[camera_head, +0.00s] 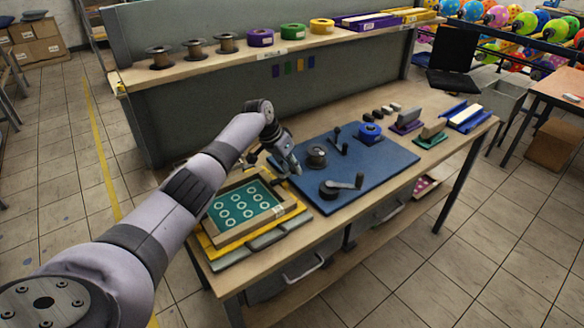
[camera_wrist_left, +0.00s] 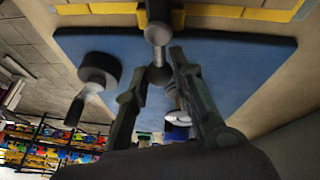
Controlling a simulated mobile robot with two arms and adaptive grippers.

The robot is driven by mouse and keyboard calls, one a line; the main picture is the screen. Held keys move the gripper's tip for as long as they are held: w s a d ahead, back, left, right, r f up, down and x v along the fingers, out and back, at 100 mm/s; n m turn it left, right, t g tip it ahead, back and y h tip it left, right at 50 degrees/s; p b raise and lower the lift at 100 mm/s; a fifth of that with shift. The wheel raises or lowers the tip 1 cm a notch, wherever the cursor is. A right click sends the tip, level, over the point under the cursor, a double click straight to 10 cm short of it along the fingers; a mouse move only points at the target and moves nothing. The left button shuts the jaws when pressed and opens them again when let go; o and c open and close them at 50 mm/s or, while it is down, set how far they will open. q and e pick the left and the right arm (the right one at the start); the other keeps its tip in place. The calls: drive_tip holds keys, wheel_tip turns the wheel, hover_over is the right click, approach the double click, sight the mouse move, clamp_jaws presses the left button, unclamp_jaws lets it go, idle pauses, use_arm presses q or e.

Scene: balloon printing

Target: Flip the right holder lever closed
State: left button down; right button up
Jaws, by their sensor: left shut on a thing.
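The printing screen (camera_head: 286,203) has a wooden frame and teal mesh with white rings, and sits on a yellow base at the table's left. In the left wrist view, the right holder lever (camera_wrist_left: 157,36) is a grey metal rod with rounded ends, extending from the yellow base edge over the blue mat. My left gripper (camera_head: 294,168) is low beside the frame's back right corner. In the wrist view, its fingers (camera_wrist_left: 162,72) straddle the lever's near end, shut on it. My arm partly hides the frame's left side. My right gripper is not in view.
The blue mat (camera_head: 385,165) right of the gripper holds a dark round part (camera_head: 317,157), a crank-like tool (camera_head: 341,186) and a blue spool (camera_head: 370,133). Squeegees stand farther right. A shelf (camera_head: 200,64) with spools runs along the back. The mat's front right is clear.

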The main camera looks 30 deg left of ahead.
use_arm(q)
drive_tip(key=c, duration=1.4)
unclamp_jaws()
drive_tip(key=shift+r, duration=0.1)
drive_tip(key=v, duration=1.1)
drive_tip(key=shift+a+r, duration=0.15)
drive_tip(key=shift+r, duration=0.2)
drive_tip(key=shift+s, duration=0.15)
